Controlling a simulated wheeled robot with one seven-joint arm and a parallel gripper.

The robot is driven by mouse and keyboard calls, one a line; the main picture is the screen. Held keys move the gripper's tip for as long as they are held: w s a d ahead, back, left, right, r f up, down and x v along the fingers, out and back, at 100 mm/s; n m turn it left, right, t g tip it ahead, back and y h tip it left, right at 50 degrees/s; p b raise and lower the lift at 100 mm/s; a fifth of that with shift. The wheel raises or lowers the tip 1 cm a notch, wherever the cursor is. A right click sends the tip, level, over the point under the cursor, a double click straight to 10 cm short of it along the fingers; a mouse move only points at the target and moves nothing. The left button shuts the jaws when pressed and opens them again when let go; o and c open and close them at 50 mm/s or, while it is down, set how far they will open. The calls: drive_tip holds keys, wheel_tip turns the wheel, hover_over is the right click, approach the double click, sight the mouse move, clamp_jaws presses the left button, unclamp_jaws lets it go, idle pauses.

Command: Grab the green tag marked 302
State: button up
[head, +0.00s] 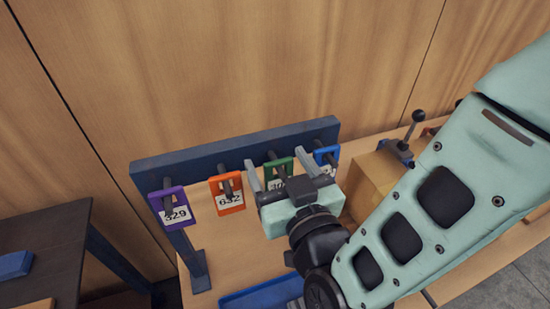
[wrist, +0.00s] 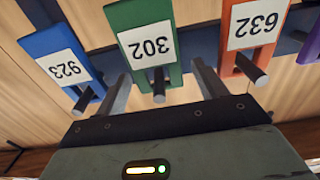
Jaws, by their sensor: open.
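The green tag marked 302 (wrist: 148,42) hangs on a dark peg, its number upside down in the wrist view. In the head view the green tag (head: 282,168) is partly hidden by my gripper (head: 275,162). My gripper (wrist: 161,72) is open and empty in front of it. One finger is on each side of the green tag's peg, in line with the gaps to the neighbouring tags. I cannot tell whether the fingertips reach the tag's depth.
An orange tag 632 (wrist: 258,25) and a blue tag 923 (wrist: 58,52) hang on either side. A purple tag 329 (head: 176,210) hangs at the rack's left end. The dark blue rack (head: 200,160) stands before a wooden wall; a lever box (head: 375,180) is at right.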

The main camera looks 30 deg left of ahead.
drive_tip(key=shift+a, duration=0.1)
drive_tip(key=c, duration=1.1)
drive_tip(key=shift+o, duration=0.2)
